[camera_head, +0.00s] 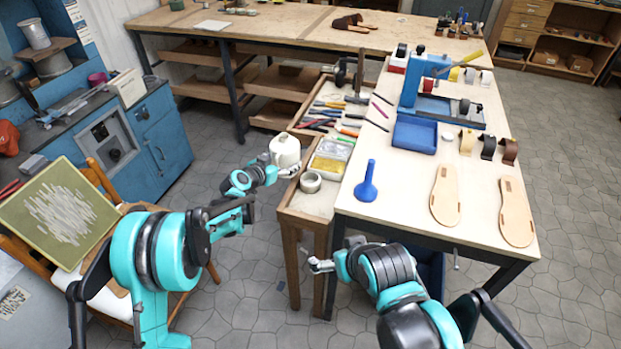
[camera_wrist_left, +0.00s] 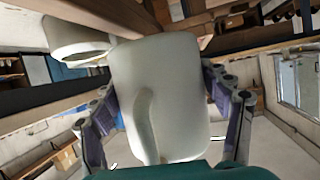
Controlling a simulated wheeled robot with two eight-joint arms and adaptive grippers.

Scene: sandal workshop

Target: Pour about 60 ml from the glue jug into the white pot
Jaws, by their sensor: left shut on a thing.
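The glue jug (camera_head: 285,151), white with a handle, is in my left gripper (camera_head: 287,171), off the left edge of the bench. The left wrist view shows the jug (camera_wrist_left: 180,75) between the two fingers of the left gripper (camera_wrist_left: 165,120). It looks near upright; its exact tilt and the glue inside cannot be told. The white pot (camera_head: 311,182) stands on the bench's near end, just right of and below the jug. It also shows in the left wrist view (camera_wrist_left: 75,42), beside the jug. My right gripper (camera_head: 318,264) hangs low, in front of the bench, apart from both; its jaw opening is unclear.
A tray with a yellow block (camera_head: 328,163) lies just behind the pot, with several hand tools beyond. A chair with a green board (camera_head: 60,212) stands left.

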